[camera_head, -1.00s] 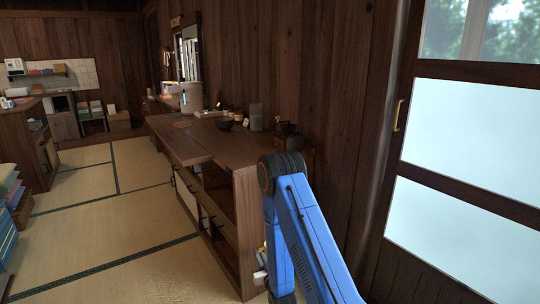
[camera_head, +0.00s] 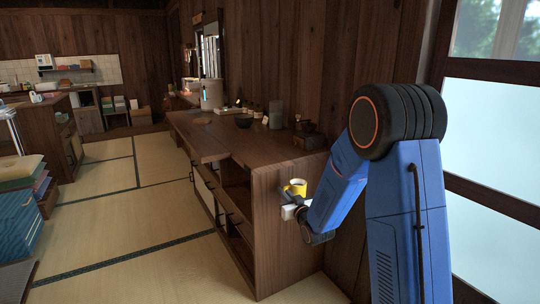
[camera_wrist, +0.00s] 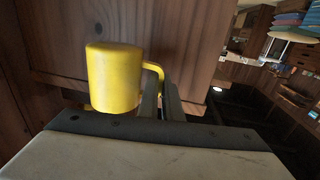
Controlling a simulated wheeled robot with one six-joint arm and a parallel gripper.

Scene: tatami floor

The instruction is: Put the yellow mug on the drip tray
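The yellow mug (camera_head: 295,187) is at the near right end of the long wooden counter in the head view, in front of its end panel. In the wrist view the mug (camera_wrist: 112,78) is large and close, its handle pointing right. My gripper (camera_wrist: 160,95) has its two fingers close together at the handle and appears shut on it. In the head view my gripper (camera_head: 290,209) is small and partly hidden by the mug and my blue arm. I cannot pick out the drip tray for certain.
The wooden counter (camera_head: 250,152) carries a dark bowl (camera_head: 243,121), a grey canister (camera_head: 275,115) and a dark box (camera_head: 308,141) near the wall. Its near top is mostly clear. Open tatami (camera_head: 150,215) lies to the left.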

